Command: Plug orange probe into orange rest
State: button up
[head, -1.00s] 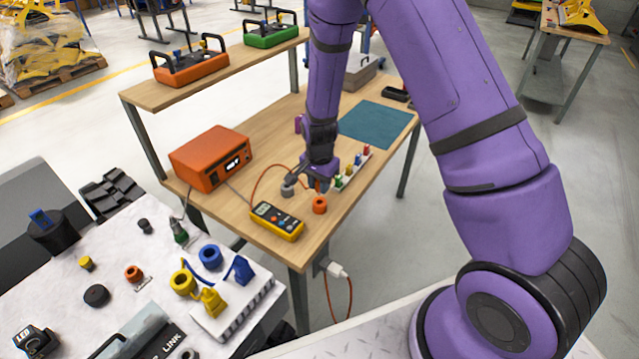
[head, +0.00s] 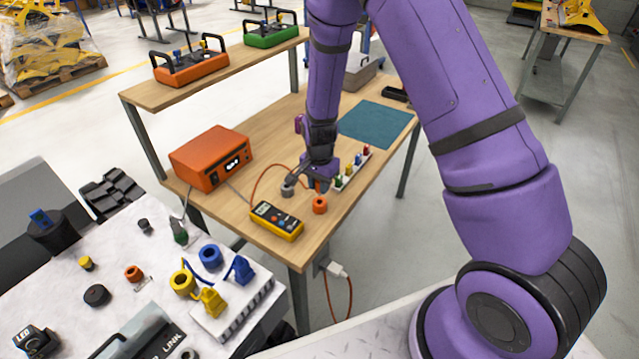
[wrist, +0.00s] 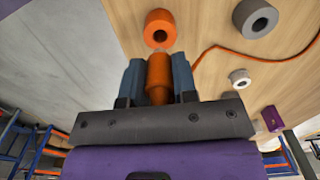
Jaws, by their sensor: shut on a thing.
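My gripper (wrist: 159,82) is shut on the orange probe (wrist: 159,76), which sits between the two blue-grey fingers in the wrist view. The orange rest (wrist: 160,29) is a ring with a dark hole, just beyond the probe's tip; a small gap seems to lie between them. In the head view the orange rest (head: 320,205) stands near the front edge of the wooden table, and my gripper (head: 318,185) is just above and behind it. The probe is mostly hidden there; only a bit of orange shows by the fingers.
A grey ring (head: 287,190) stands left of my gripper. A yellow meter (head: 277,221) lies in front, with an orange cable behind it. A white strip with coloured plugs (head: 352,168) lies to the right. An orange box (head: 211,158) stands at the table's left.

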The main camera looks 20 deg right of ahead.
jog(key=shift+f, duration=2.15)
jog(key=o, duration=1)
notch_tip(320, 180, up, 11)
jog(key=shift+f, duration=0.1)
